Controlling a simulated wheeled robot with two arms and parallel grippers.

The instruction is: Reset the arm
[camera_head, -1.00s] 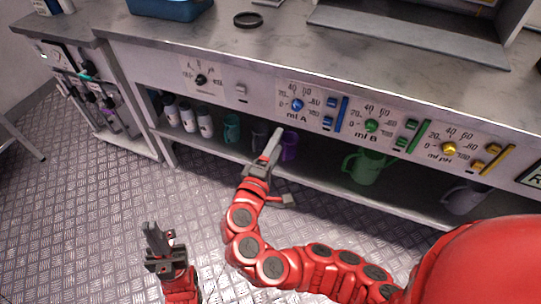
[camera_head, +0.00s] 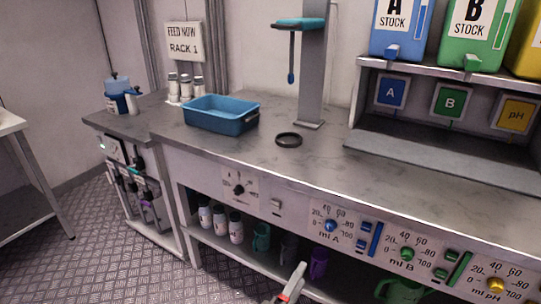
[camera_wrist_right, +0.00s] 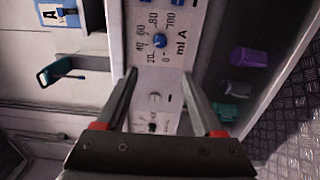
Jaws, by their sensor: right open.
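My right gripper (camera_head: 297,279) shows at the bottom edge of the head view, in front of the lower shelf and beside a purple jug (camera_head: 318,262). In the right wrist view its two fingers (camera_wrist_right: 161,74) are spread apart with nothing between them. Beyond them is the control panel, with the blue "ml A" knob (camera_wrist_right: 160,41). The rest of my right arm is out of the head view. My left gripper is not in view.
A grey bench (camera_head: 330,170) runs across the view, bearing a blue bin (camera_head: 222,118) and a black ring (camera_head: 288,140). Stock tanks A (camera_head: 400,30) and B (camera_head: 470,35) stand at upper right. Bottles and jugs fill the lower shelf.

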